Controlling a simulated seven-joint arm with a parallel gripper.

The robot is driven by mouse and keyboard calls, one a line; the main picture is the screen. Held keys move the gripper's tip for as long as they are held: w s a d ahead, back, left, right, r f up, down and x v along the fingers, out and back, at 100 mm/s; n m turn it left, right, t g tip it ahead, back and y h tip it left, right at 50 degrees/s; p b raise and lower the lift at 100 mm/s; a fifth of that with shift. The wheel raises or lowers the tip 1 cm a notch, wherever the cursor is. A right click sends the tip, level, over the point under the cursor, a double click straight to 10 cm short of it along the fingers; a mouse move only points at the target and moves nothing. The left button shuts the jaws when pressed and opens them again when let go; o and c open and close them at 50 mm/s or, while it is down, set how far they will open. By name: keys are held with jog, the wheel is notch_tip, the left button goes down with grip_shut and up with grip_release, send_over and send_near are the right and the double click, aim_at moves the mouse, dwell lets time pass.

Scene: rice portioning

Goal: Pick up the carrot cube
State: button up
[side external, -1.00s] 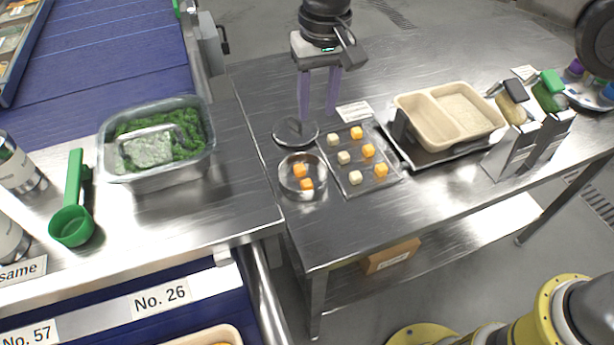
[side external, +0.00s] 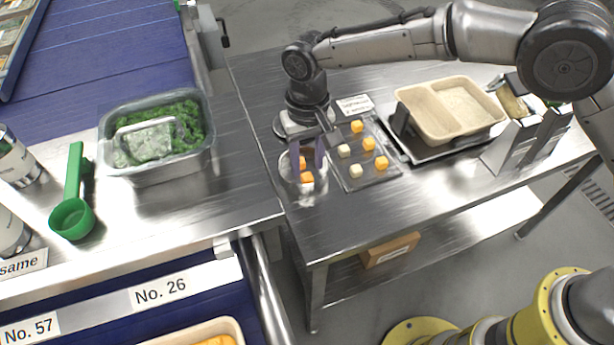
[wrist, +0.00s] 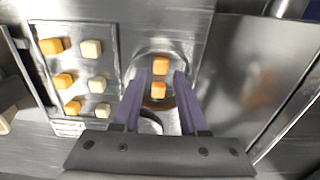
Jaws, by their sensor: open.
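More orange cubes (side external: 368,144) and pale cubes (side external: 356,171) sit on a flat tray (side external: 388,186) beside the bowl. My gripper partly hides the bowl and the tray's left side.
A two-compartment beige container (side external: 418,98) stands right of the tray. A metal pan of greens (side external: 160,175) and a green scoop (side external: 72,215) are at the left. Dispensers (side external: 510,140) stand at the right.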

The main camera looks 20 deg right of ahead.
aim_at(307, 176)
jog(key=shift+f, duration=1.6)
grip_shut()
jog(key=shift+r, duration=0.1)
